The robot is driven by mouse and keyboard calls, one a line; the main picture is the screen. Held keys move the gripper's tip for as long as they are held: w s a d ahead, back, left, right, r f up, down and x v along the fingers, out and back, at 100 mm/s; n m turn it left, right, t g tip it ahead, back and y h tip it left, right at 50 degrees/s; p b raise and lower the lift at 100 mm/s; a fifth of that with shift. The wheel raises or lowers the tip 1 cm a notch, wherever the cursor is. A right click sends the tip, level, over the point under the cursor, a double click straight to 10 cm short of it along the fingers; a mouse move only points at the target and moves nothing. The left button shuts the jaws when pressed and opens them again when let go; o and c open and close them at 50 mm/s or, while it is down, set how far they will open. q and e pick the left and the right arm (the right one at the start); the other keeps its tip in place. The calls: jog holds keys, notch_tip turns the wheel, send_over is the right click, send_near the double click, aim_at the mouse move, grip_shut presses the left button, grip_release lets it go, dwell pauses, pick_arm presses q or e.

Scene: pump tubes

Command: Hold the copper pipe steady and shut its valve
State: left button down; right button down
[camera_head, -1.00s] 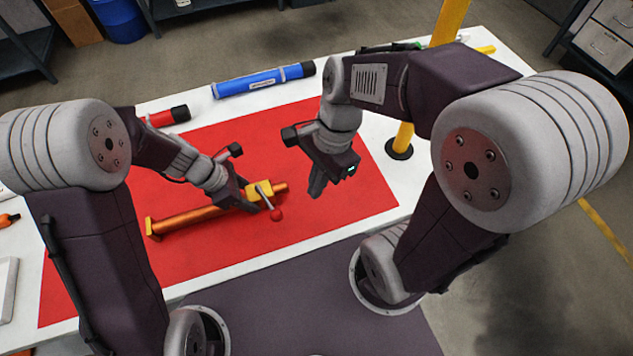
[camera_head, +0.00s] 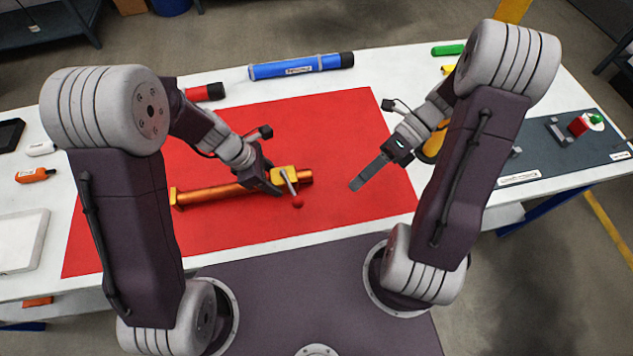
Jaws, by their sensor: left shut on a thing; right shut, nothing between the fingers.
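The copper pipe (camera_head: 218,194) lies on the red mat (camera_head: 330,125), with a yellow fitting at its left end. Its valve (camera_head: 284,174) is a yellow block near the right end. The valve's grey lever points down and slightly right across the pipe, ending in a red knob (camera_head: 298,205). My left gripper (camera_head: 274,186) is shut on the pipe just left of the valve block; its fingertips are partly hidden. My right gripper (camera_head: 356,186) is shut and empty, to the right of the pipe's right end and apart from it.
A blue tube (camera_head: 295,67) and a red tube (camera_head: 205,92) lie behind. A green object (camera_head: 447,49) is at the back right. A dark mat (camera_head: 560,150) with a red and green part is at the right. An orange tool (camera_head: 36,175) lies at the left. The red mat's front is clear.

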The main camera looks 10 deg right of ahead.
pick_arm(q)
jog(key=shift+s, duration=0.1)
pick_arm(e)
jog(key=w+d+f+m+t+y, duration=0.1)
jog(key=d+f+m+t+y, duration=0.15)
jog(key=d+m+y, duration=0.4)
jog(key=shift+m+t+h, duration=0.45)
jog(key=shift+m+h, duration=0.1)
jog(key=shift+m, duration=0.1)
jog(key=a, duration=0.5)
jog(key=a+f, duration=0.1)
jog(key=a, duration=0.4)
jog(key=a+f, duration=0.1)
jog(key=a, duration=0.5)
jog(key=shift+s+a+f, duration=0.1)
jog(key=shift+s+f, duration=0.1)
jog(key=shift+s, duration=0.15)
jog(key=shift+s+a, duration=0.45)
jog(key=shift+a, duration=0.3)
jog(key=shift+s+a, duration=0.4)
jog(key=shift+a, duration=0.3)
